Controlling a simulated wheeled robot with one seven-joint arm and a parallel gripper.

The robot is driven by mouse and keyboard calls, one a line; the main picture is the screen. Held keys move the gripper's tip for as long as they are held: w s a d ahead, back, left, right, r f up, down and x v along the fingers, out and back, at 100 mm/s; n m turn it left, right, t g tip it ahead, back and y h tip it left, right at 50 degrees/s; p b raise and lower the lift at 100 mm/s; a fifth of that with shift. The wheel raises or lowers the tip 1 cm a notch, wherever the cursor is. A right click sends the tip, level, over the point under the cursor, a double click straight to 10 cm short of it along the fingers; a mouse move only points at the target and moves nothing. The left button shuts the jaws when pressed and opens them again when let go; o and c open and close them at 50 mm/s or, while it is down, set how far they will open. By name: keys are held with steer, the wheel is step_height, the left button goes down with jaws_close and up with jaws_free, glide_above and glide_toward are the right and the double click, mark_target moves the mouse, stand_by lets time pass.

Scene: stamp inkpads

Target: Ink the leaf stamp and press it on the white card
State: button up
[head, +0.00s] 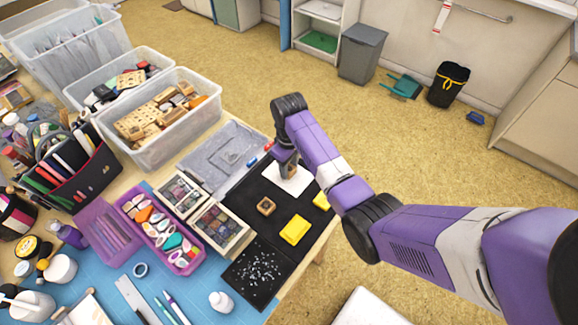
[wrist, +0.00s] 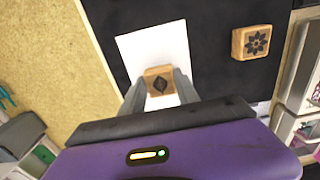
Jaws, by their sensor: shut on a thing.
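The leaf stamp (wrist: 158,81) is a small wooden block with a dark leaf-like mark on top. My gripper (wrist: 159,88) is shut on it, one finger on each side. In the head view my gripper (head: 286,163) points down over the white card (head: 291,181), and the stamp is mostly hidden there. In the wrist view the white card (wrist: 150,47) lies under and beyond the stamp, with no print on its visible part. I cannot tell whether the stamp touches the card. Two yellow pads, one nearer (head: 295,229) and one farther (head: 321,201), lie on the black mat.
A second wooden stamp with a flower mark (wrist: 250,42) stands on the black mat (wrist: 200,15), apart from the card. It also shows in the head view (head: 265,206). Boxes of ink pads (head: 220,227) and a clear bin of stamps (head: 165,140) stand left of the mat.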

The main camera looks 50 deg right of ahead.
steer(key=shift+f, duration=0.45)
stand_by(0.8)
steer(key=shift+r+p, duration=0.55)
steer(key=shift+r, duration=0.1)
stand_by(0.4)
step_height(320, 180, up, 3)
steer(key=p, duration=0.3)
steer(key=shift+r, duration=0.1)
steer(key=shift+r+p, duration=0.6)
steer(key=shift+r, duration=0.55)
